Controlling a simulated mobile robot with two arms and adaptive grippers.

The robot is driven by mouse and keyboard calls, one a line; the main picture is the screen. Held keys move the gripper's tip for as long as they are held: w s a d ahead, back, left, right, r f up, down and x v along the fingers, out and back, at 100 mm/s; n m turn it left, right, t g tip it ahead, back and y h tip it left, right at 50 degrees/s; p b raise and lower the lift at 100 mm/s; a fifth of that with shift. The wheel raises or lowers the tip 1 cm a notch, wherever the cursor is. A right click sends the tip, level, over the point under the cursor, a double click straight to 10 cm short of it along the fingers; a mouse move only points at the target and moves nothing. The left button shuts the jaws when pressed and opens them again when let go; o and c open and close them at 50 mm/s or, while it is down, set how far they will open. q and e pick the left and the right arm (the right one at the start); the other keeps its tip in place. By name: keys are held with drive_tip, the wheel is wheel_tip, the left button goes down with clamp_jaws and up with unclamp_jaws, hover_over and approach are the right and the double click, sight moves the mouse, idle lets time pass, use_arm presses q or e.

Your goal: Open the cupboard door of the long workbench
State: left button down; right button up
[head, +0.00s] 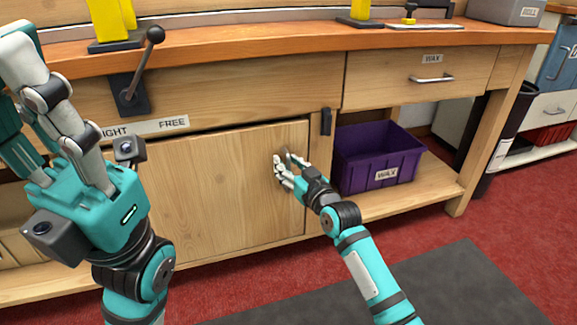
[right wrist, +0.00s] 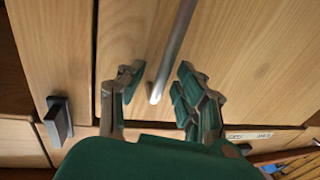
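The cupboard door (head: 220,190) is a pale wooden panel in the front of the long workbench (head: 240,62); it looks shut. Its upright metal bar handle shows in the right wrist view (right wrist: 174,52). My right gripper (head: 283,165) is at the door's right side, mostly covering the handle in the head view. In the right wrist view its fingers (right wrist: 157,88) are apart, one on each side of the handle's lower end, with gaps visible. My left gripper (head: 18,75) is raised at the left, away from the door, its fingers apart and empty.
A dark block (head: 326,121) sits on the post right of the door. A purple bin (head: 378,158) stands on the open shelf beside it. A black lever (head: 142,68) with a sign (head: 160,126) sits above the door. Red floor and a grey mat (head: 440,285) lie in front.

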clamp_jaws()
drive_tip(key=shift+s, duration=0.1)
idle(0.3)
